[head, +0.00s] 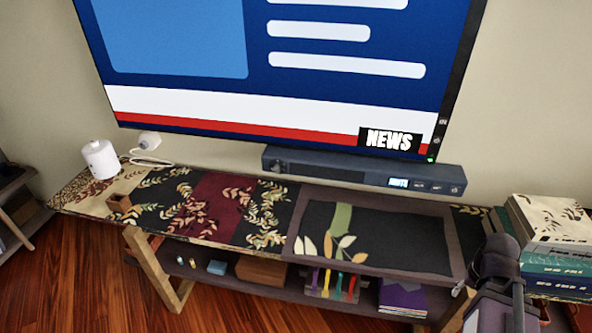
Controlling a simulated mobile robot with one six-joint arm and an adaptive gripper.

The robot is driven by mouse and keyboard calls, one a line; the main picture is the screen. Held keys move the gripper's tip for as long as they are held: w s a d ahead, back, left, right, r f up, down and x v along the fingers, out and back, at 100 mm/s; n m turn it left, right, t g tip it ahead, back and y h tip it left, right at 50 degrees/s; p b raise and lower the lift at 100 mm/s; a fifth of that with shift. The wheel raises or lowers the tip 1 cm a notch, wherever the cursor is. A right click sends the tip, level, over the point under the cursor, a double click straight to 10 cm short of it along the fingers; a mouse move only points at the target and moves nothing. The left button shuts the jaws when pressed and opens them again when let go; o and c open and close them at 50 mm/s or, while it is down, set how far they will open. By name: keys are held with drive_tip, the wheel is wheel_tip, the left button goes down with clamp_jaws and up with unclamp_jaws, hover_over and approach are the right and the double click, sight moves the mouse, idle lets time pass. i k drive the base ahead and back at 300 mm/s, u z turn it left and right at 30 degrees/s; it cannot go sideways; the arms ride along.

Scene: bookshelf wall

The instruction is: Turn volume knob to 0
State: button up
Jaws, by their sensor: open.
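A long dark soundbar (340,168) stands on the cabinet top just below the TV. A round dark knob-like part (276,166) shows at its left end. A small lit display (398,183) and several small buttons are at its right end. Another small round control (454,189) sits at the far right. The markings and the setting of these controls are too small to read. Dark parts of my arm show at the lower right, in front of the cabinet's right end and apart from the soundbar. My gripper's fingertips are not visible.
The TV (270,60) shows a news screen above the soundbar. A framed leaf-pattern panel (385,255) lies in front of the soundbar. Stacked books (550,240) are at the right.

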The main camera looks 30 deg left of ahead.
sight(276, 169)
drive_tip(key=z, duration=0.5)
drive_tip(key=k, duration=1)
drive_tip(key=u, duration=1.05)
drive_tip(key=i, duration=1)
drive_tip(key=u, duration=0.05)
